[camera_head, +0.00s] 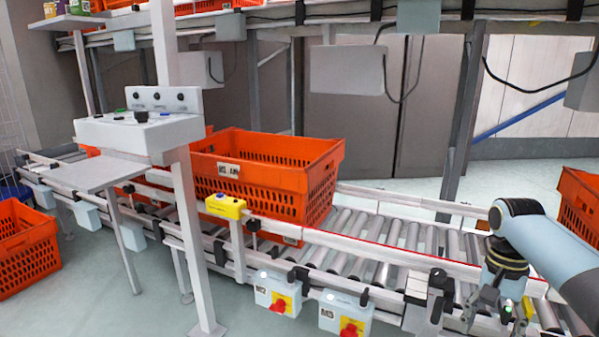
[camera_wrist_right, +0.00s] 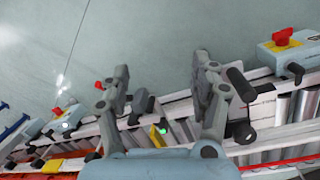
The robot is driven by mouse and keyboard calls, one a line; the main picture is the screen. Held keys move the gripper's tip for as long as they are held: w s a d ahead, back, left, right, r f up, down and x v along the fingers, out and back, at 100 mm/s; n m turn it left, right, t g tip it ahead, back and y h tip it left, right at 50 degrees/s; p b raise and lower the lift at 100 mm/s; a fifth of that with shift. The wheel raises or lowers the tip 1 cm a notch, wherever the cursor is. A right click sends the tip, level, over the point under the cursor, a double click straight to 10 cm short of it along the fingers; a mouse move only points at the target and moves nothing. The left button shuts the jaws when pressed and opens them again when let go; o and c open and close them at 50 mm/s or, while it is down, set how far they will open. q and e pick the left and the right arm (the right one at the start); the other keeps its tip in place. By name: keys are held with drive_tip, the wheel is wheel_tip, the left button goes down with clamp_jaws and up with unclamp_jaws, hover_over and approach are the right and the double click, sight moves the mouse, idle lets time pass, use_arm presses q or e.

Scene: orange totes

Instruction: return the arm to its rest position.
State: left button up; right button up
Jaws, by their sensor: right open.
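My right arm (camera_head: 551,248) comes in from the right edge of the head view, over the near rail of the roller conveyor. My right gripper (camera_head: 497,308) hangs down at the lower right, beside the conveyor's front edge. In the right wrist view the right gripper (camera_wrist_right: 160,78) shows two fingers spread wide apart. Nothing is between them. Floor and part of the conveyor rail show beyond the fingers. My left gripper is not in view.
An orange tote (camera_head: 262,165) stands on the roller conveyor (camera_head: 400,235). More totes stand at the left (camera_head: 27,245) and right (camera_head: 580,204). A control panel (camera_head: 140,132) stands at the left. Switch boxes (camera_head: 345,315) hang along the front rail. Floor in front is clear.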

drive_tip(key=s+a+f+n+g, duration=0.1)
drive_tip(key=s+f, duration=0.7)
drive_tip(key=s, duration=0.3)
drive_tip(key=s+a+f+g, duration=0.1)
drive_tip(key=s+f, duration=0.6)
drive_tip(key=s, duration=0.3)
drive_tip(key=s+a+f+n+g, duration=0.1)
drive_tip(key=s+f, duration=0.7)
drive_tip(key=s, duration=0.3)
drive_tip(key=s+a+f+n+t+h+p, duration=0.15)
drive_tip(key=s+f, duration=0.25)
drive_tip(key=s, duration=0.8)
drive_tip(key=s+f+n+y, duration=0.1)
drive_tip(key=s+f+n, duration=0.25)
drive_tip(key=s, duration=0.85)
drive_tip(key=w+n+t, duration=0.1)
drive_tip(key=w+f+n+t, duration=0.1)
drive_tip(key=w, duration=0.1)
drive_tip(key=w+t, duration=0.1)
drive_tip(key=shift+w+a+f+n+t+h, duration=0.1)
drive_tip(key=shift+w+f+n+t+h, duration=0.2)
drive_tip(key=shift+f+n+t, duration=0.1)
